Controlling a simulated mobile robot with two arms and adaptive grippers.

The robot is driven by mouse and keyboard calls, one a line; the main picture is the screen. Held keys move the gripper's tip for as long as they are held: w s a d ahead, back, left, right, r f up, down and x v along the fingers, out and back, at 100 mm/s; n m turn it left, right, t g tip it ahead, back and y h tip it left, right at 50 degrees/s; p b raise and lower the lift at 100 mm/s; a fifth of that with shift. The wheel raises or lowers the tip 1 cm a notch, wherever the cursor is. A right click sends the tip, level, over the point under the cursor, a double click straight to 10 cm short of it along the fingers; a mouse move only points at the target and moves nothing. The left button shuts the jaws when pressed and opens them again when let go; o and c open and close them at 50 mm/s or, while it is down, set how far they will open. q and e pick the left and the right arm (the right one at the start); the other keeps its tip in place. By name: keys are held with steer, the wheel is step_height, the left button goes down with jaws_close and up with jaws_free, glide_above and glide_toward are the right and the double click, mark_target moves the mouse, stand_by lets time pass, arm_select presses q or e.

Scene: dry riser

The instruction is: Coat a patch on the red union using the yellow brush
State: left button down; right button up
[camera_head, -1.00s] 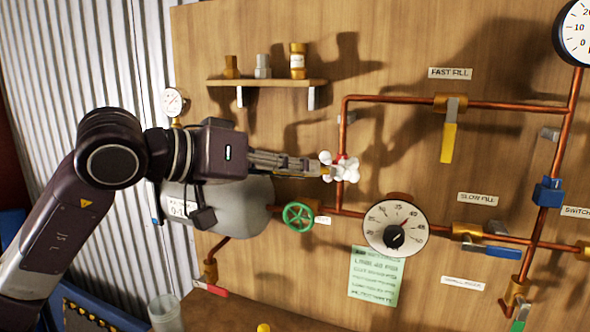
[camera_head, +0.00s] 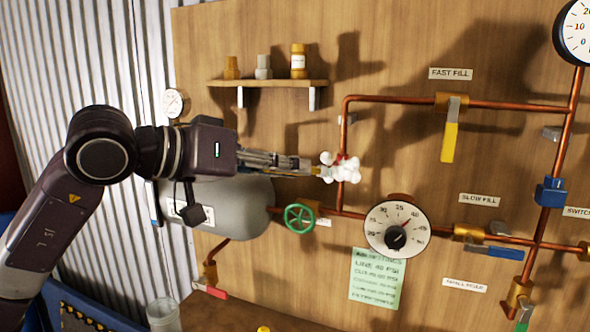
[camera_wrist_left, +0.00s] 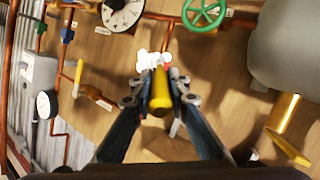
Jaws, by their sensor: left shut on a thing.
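My left gripper (camera_head: 296,162) reaches in from the left and is shut on the yellow brush (camera_wrist_left: 160,95). In the left wrist view the brush handle lies between the two fingers (camera_wrist_left: 160,88) and points away toward the pipe. White foam-like blobs (camera_head: 348,172) sit at the brush's far end, on the vertical copper pipe. A little of the red union (camera_head: 341,157) shows among the blobs; they cover most of it. The white also shows in the left wrist view (camera_wrist_left: 147,62). I cannot tell brush bristles from white coating. My right gripper is not in view.
A green handwheel (camera_head: 299,217) and a round dial (camera_head: 397,229) are just below. A grey tank (camera_head: 225,208) lies under my left arm. A shelf (camera_head: 268,83) with fittings is above. A clear cup (camera_head: 163,314) stands at the bottom left.

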arm_select(q)
steer(key=shift+s, duration=0.1)
steer(key=shift+s+a+f+b, duration=0.15)
steer(key=shift+s+a+b, duration=0.05)
steer(key=shift+s+b, duration=0.4)
steer(key=shift+s+a+b, duration=0.2)
steer(key=shift+s+b, duration=0.05)
steer(key=shift+s, duration=0.45)
steer(key=shift+s+a+b, duration=0.25)
steer(key=shift+s, duration=0.5)
steer(key=shift+s+a+b, duration=0.2)
steer(key=shift+s+b, duration=0.05)
steer(key=shift+s, duration=0.45)
steer(key=shift+s+a+b, duration=0.25)
steer(key=shift+s, duration=0.5)
steer(key=shift+s+a+b, duration=0.25)
steer(key=shift+s, duration=0.45)
